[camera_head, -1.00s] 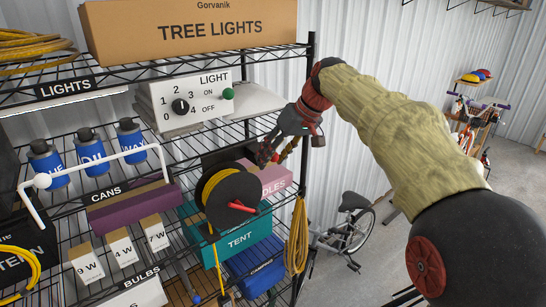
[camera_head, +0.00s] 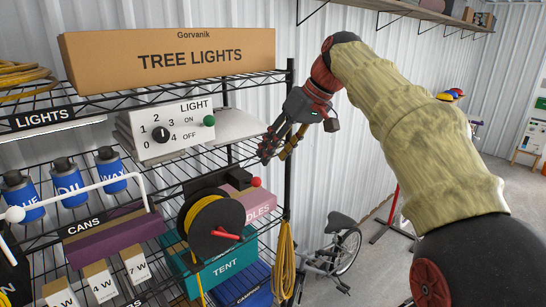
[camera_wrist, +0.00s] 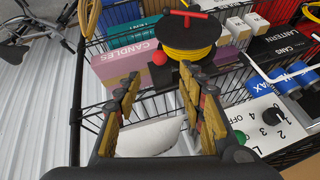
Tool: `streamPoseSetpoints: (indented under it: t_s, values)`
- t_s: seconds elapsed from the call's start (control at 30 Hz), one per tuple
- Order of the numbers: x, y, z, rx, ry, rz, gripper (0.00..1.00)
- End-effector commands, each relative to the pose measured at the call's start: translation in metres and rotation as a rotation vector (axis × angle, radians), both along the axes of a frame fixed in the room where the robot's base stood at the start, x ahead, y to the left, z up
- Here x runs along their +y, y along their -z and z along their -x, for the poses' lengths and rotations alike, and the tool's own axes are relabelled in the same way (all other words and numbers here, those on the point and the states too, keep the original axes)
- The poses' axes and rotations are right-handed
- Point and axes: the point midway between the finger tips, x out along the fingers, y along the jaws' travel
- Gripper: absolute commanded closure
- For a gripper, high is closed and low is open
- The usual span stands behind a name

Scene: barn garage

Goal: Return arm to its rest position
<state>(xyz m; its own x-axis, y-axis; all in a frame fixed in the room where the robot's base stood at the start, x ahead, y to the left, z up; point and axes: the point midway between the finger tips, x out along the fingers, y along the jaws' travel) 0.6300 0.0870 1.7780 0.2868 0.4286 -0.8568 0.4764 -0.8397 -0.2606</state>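My arm reaches in from the right side of the head view, in front of the corrugated wall. In the head view the reel (camera_head: 213,222) sits lower left of my gripper.
The light control box (camera_head: 172,132) and the tree lights box (camera_head: 170,58) stand on the rack left of my gripper. A red ball (camera_head: 256,182) is close below it. A bicycle (camera_head: 335,250) stands on the floor below. The right side has open floor.

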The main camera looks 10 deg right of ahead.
Motion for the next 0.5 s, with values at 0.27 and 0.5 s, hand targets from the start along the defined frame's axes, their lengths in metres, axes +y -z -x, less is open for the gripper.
streamPoseSetpoints:
  t_s: [0.27,0.5]
  values:
    - [0.000,0.000,-0.001,0.003,0.011,-0.004,0.60]
    - [-0.017,0.042,-0.022,0.037,0.178,0.007,0.60]
